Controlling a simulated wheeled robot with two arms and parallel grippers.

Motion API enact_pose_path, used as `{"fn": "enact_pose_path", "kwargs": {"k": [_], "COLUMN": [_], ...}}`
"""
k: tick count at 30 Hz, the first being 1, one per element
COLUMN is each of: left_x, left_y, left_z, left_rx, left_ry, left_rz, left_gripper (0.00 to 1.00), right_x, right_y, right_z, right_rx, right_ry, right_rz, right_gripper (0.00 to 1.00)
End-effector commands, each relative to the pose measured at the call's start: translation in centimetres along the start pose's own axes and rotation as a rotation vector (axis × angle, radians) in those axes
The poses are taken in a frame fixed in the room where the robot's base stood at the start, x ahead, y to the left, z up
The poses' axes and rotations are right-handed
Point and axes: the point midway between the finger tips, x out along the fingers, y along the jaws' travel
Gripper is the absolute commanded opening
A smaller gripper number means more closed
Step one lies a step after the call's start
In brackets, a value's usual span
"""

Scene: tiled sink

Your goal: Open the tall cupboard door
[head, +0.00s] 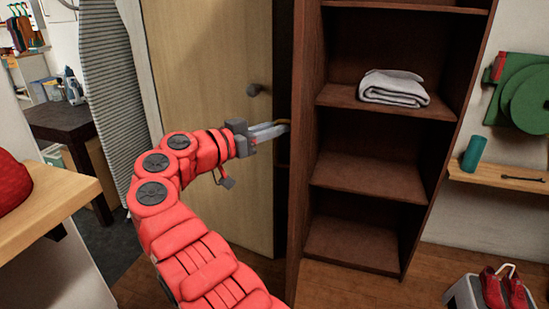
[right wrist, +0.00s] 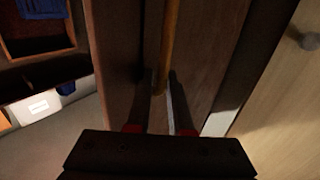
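The tall cupboard (head: 365,180) is dark brown and its shelves show in the head view. Its door (head: 304,150) stands swung out, seen nearly edge-on at the left of the shelves. The brass bar handle (head: 284,122) is on the door's left face. In the right wrist view, the handle (right wrist: 170,45) runs down between the fingers. My right gripper (head: 270,130) is at the handle, its fingers open on either side of it. In the right wrist view, the gripper (right wrist: 160,112) shows a gap between its fingers. Contact with the handle is unclear. My left gripper is not in view.
A folded towel (head: 393,87) lies on a shelf. A light wooden door (head: 215,80) with a dark knob stands behind my right arm. A wooden counter (head: 45,205) is at left. A stool (head: 462,293) with red shoes stands at lower right.

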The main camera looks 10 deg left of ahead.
Motion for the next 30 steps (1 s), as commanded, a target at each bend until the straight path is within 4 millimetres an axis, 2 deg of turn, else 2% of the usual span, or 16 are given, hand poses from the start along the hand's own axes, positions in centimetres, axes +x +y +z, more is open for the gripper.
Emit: {"fn": "enact_pose_path", "kwargs": {"k": [1,7,9,14,24,30], "left_x": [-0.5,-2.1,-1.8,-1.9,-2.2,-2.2], "left_y": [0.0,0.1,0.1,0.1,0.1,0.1], "left_z": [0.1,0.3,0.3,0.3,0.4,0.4], "left_rx": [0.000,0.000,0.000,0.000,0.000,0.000], "left_ry": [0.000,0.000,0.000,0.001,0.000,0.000], "left_rz": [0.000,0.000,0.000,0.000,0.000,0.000], "left_gripper": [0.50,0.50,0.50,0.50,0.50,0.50], "right_x": [-0.4,-1.3,-2.0,-3.3,-7.7,-9.4], "right_y": [0.3,1.6,2.1,3.9,9.0,11.2], "right_z": [-0.5,-0.3,-0.9,-0.8,-1.1,-1.5], "right_rx": [0.012,0.016,0.015,0.013,0.007,0.005], "right_ry": [0.013,0.004,0.006,-0.001,-0.003,-0.001], "right_rz": [0.000,-0.001,-0.004,-0.004,-0.004,-0.002], "right_gripper": [0.27,0.27,0.27,0.27,0.27,0.27]}}
